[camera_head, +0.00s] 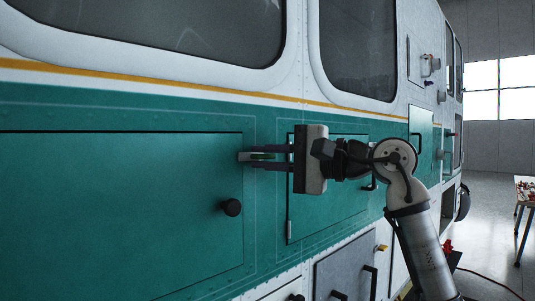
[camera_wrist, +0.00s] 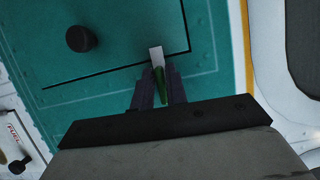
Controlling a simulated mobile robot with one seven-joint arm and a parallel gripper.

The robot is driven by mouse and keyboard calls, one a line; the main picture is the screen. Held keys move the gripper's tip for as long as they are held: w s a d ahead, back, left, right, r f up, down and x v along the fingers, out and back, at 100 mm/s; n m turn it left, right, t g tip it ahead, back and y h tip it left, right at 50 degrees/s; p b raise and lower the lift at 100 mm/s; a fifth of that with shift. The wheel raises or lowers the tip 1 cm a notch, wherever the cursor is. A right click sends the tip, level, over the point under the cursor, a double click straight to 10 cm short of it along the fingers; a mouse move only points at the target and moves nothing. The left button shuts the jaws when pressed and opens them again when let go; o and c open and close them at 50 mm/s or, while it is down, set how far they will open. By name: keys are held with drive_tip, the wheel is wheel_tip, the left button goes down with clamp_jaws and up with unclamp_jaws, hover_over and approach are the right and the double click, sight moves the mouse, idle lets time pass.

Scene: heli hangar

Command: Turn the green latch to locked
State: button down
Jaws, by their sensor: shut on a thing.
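The green latch (camera_wrist: 161,86) is in the wrist view, between the two fingers of my gripper (camera_wrist: 160,88). A light grey plate (camera_wrist: 156,55) lies at its far end, at the edge of the teal panel. In the head view, the latch (camera_head: 262,156) shows as a thin green strip between the fingertips of my gripper (camera_head: 262,157), which reaches left along the helicopter's side. The fingers are shut on the latch and hide part of it. The large teal panel (camera_head: 120,200) looks closed, with a dark outline and a black round knob (camera_head: 231,207).
A second teal panel (camera_head: 330,200) lies behind my gripper. Below it is a grey panel (camera_head: 345,270) with black handles. Round fittings (camera_head: 430,65) stick out farther along the side. A table (camera_head: 525,190) stands at the far right, with open floor before it.

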idle(0.4)
drive_tip(key=c, duration=1.5)
unclamp_jaws()
drive_tip(key=b+v, duration=0.3)
drive_tip(key=v, duration=1.1)
drive_tip(key=shift+a, duration=0.1)
